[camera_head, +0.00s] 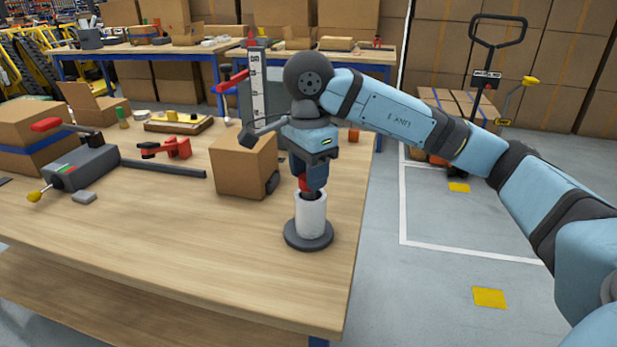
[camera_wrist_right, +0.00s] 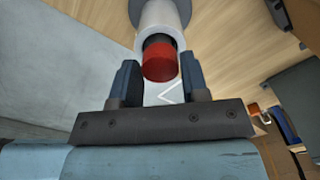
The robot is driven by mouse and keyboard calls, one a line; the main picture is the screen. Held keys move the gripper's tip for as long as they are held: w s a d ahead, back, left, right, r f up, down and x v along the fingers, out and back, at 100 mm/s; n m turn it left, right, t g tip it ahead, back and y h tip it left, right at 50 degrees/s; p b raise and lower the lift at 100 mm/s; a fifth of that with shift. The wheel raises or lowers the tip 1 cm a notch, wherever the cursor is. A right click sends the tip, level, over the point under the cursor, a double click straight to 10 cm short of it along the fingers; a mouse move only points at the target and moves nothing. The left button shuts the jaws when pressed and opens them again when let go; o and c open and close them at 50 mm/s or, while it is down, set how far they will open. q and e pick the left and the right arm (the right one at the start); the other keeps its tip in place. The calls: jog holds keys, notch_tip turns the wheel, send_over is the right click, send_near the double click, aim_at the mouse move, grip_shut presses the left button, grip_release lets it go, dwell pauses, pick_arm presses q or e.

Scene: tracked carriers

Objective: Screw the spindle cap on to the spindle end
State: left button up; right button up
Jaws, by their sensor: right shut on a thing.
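The spindle (camera_head: 311,214) is a white upright cylinder on a round dark base near the table's right front edge. A dark end shows at its top. The red spindle cap (camera_head: 305,184) is at the top of the spindle, against or just over the dark end. My right gripper (camera_head: 311,178) points down from above and is shut on the cap. In the right wrist view the cap (camera_wrist_right: 160,62) lies between the fingertips (camera_wrist_right: 160,75), in line with the white spindle (camera_wrist_right: 160,14). How far the cap is threaded cannot be told. My left gripper is not in view.
A cardboard box (camera_head: 243,168) stands just left of the spindle. A grey device with a yellow knob (camera_head: 85,167), a red clamp (camera_head: 172,148) and a wooden tray (camera_head: 178,122) lie farther left. The front middle of the wooden table (camera_head: 180,235) is clear.

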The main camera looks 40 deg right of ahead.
jog(key=m+p, duration=0.1)
jog(key=m, duration=0.5)
jog(key=shift+r+p, duration=0.1)
jog(key=shift+p, duration=0.3)
jog(key=m, duration=0.3)
jog(key=shift+p, duration=0.3)
jog(key=o, duration=0.8)
jog(key=shift+c, duration=0.2)
